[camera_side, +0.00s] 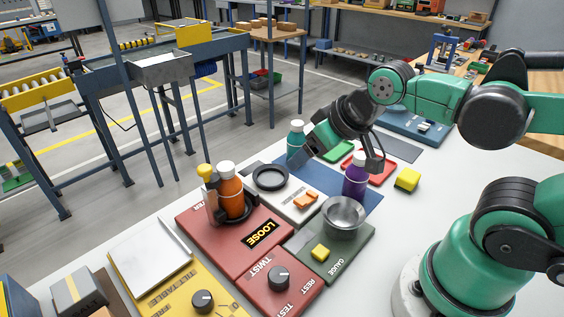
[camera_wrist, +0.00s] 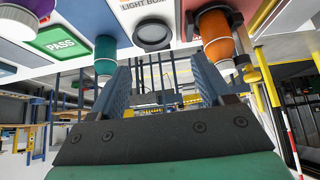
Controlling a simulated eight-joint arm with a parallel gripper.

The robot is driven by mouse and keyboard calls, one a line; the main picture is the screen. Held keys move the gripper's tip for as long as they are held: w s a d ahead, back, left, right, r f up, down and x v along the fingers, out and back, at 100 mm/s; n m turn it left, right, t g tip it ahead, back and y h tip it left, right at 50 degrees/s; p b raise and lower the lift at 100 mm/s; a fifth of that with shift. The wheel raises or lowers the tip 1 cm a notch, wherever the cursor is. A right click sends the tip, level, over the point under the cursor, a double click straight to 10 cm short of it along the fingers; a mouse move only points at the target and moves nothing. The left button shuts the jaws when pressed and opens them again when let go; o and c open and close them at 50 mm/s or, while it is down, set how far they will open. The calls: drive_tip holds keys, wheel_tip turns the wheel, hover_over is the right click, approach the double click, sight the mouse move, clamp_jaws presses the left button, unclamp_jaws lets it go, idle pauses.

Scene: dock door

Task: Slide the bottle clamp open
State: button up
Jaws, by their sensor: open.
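The orange bottle (camera_side: 230,199) with a white cap stands upright on the red twist tester (camera_side: 198,238). The dark bottle clamp (camera_side: 212,204) is at its left side, with a yellow knob (camera_side: 207,173) on top. Whether its jaw touches the bottle I cannot tell. My gripper (camera_side: 343,158) is open and empty, up and to the right of the clamp, between the teal and purple bottles in the picture. In the wrist view the fingers of my gripper (camera_wrist: 160,75) are apart, and the orange bottle (camera_wrist: 216,38) is beyond the right finger.
A purple bottle (camera_side: 355,182) and a teal bottle (camera_side: 296,143) stand near my gripper. A metal bowl (camera_side: 344,217) sits on the green gauge unit, and a black ring (camera_side: 270,177) lies on the light box.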

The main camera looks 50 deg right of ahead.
drive_tip(key=shift+c, duration=0.9)
wheel_tip(320, 180, up, 5)
drive_tip(key=n+t+h, duration=0.5)
drive_tip(key=n+h, duration=0.7)
drive_tip(key=n, duration=1.4)
hover_over(203, 173)
drive_tip(key=v, duration=0.2)
drive_tip(key=shift+n+t+h, duration=0.3)
drive_tip(key=shift+n+h, duration=0.1)
drive_tip(key=shift+n, duration=0.1)
wheel_tip(203, 173, down, 7)
drive_tip(key=shift+s+a+r, duration=0.1)
drive_tip(key=shift+s+a, duration=0.05)
drive_tip(key=shift+x, duration=2.65)
